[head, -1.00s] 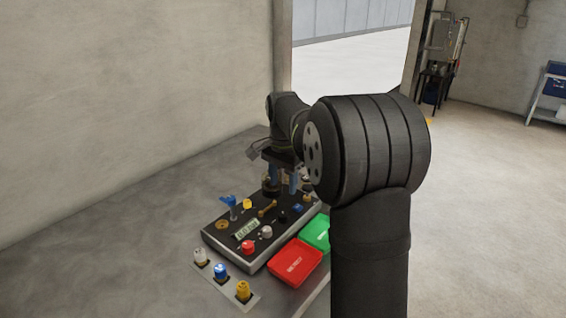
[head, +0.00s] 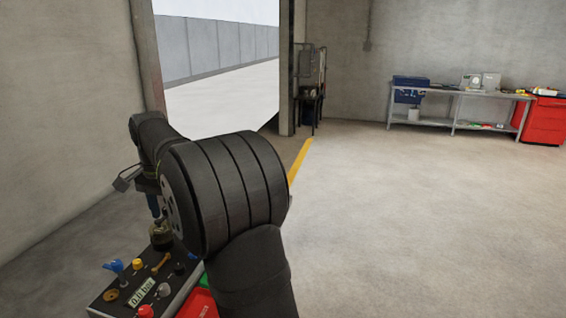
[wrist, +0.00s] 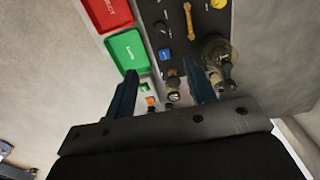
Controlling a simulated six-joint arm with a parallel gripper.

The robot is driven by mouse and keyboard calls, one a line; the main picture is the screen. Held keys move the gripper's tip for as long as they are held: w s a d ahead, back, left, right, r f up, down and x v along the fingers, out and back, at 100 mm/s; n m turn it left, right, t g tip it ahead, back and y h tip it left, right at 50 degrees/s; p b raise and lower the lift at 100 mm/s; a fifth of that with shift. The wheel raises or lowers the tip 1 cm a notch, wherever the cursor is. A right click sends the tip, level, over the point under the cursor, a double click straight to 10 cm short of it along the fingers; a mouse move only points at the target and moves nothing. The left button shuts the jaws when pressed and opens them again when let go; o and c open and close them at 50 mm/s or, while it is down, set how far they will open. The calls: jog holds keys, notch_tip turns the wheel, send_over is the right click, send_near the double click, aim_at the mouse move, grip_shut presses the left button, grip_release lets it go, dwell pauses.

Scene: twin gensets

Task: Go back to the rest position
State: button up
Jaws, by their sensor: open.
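My gripper (head: 155,207) shows at the left of the head view, partly hidden behind my own arm, above the far end of a dark control panel (head: 104,302). In the wrist view my gripper (wrist: 160,70) has its two blue fingers spread wide, with nothing held between them. Panel knobs, a blue square part (wrist: 165,54) and a brass lever (wrist: 188,20) lie beyond the fingertips. A round brass-and-glass fitting (wrist: 218,50) stands near the right finger. The rest position is not marked in any view.
In the head view, a concrete wall (head: 65,110) rises at left. A workbench (head: 455,95) and red cabinet (head: 543,120) stand far right. The floor between is clear.

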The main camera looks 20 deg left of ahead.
aim_at(179, 266)
jog(key=shift+f, duration=0.15)
notch_tip(179, 266, down, 17)
jog(key=shift+f, duration=0.1)
dwell(0.4)
jog(key=shift+f, duration=0.25)
jog(key=shift+r+n, duration=0.25)
jog(key=shift+n, duration=0.55)
jog(key=n, duration=1.1)
jog(key=shift+n, duration=2.2)
